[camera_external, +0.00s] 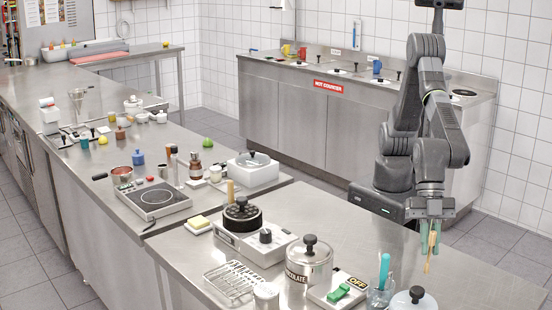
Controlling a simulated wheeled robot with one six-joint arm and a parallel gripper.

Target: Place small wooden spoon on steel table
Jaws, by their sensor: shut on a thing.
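My gripper (430,235) points down over the right part of the near steel table (455,279). It is shut on a small wooden spoon (428,263), which hangs downward below the fingers. The greenish fingertips cover the spoon's upper part. The spoon's lower end is close to the table top; I cannot tell whether it touches.
Left of my gripper stand a glass with a turquoise tool (383,275), a green switch on a board (338,292), a chocolate pot (309,262) and a lidded pot (413,299). The table's right part is bare. A counter (310,100) stands behind.

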